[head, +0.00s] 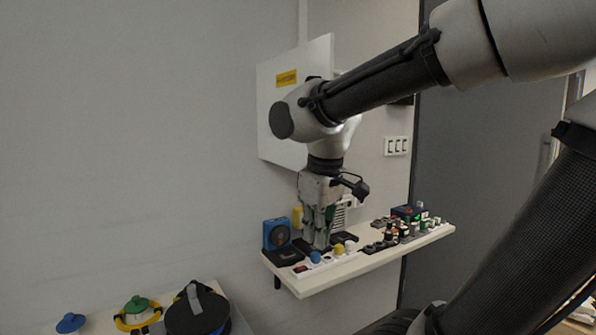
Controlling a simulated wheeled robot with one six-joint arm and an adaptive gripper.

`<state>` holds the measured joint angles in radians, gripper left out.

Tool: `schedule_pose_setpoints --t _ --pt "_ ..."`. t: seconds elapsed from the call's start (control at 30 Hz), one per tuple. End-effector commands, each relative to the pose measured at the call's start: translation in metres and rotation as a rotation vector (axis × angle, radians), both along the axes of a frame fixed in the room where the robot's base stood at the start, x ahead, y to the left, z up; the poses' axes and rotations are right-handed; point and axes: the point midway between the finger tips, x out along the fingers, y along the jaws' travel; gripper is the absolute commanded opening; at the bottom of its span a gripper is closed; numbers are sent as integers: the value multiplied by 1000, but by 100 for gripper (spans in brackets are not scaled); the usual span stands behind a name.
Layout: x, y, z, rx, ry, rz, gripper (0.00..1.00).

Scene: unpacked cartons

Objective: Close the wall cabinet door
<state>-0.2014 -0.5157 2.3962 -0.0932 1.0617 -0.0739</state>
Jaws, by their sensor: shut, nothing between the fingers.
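The wall cabinet door (275,92) is a white panel with a yellow label, left of and behind my arm's wrist. It appears to stand out from the wall, open. My arm hides its right part and most of the cabinet behind it. My gripper (320,244) points down below the door, shut and empty, low over the shelf among small items. It is apart from the door panel; whether its fingertips touch anything on the shelf cannot be told.
A narrow wall shelf (345,272) carries a blue boxed device (277,234), coloured knobs and several small parts. A white switch plate (397,145) is on the wall. The left wall is clear.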

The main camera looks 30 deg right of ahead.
Motion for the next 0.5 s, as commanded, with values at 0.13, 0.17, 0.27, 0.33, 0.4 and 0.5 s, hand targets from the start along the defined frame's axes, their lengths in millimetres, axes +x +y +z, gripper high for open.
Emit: schedule_pose_setpoints --t 0.13,0.17,0.27,0.33,0.4,0.5 --pt "25 12 11 -77 61 129 0" --pt "30 14 14 -96 74 162 0" --pt "50 23 24 -170 125 273 0" --pt "67 31 35 -237 167 369 0" --pt "87 40 49 -323 224 486 0" --pt "119 54 79 -484 338 690 0"
